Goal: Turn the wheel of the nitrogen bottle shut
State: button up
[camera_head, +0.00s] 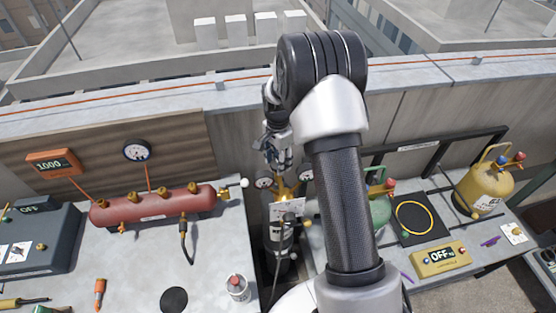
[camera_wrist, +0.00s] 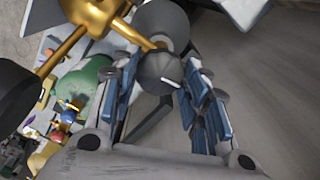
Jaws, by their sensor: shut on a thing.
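The nitrogen bottle (camera_head: 279,238) stands dark and upright in the gap between the two worktops in the head view. It has a white label and brass fittings (camera_head: 283,188) on top. My gripper (camera_head: 280,163) reaches down to its top from above. In the wrist view the blue-padded fingers of my gripper (camera_wrist: 165,88) are on both sides of the dark grey wheel (camera_wrist: 160,70), which has a white mark. My gripper is shut on this wheel. The brass valve body (camera_wrist: 85,25) shows beside it. In the head view the wheel is hidden by my gripper.
A red manifold (camera_head: 150,205) with a hose lies on the left worktop. On the right are a green cylinder (camera_head: 380,212), a yellow cylinder (camera_head: 484,187) and a scale reading OFF (camera_head: 440,257). Two round gauges flank the bottle's top. A parapet runs behind.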

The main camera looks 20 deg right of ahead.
jog(key=shift+m, duration=1)
jog(key=o, duration=1)
jog(key=shift+o, duration=0.2)
jog(key=shift+r, duration=0.1)
notch_tip(320, 180, up, 12)
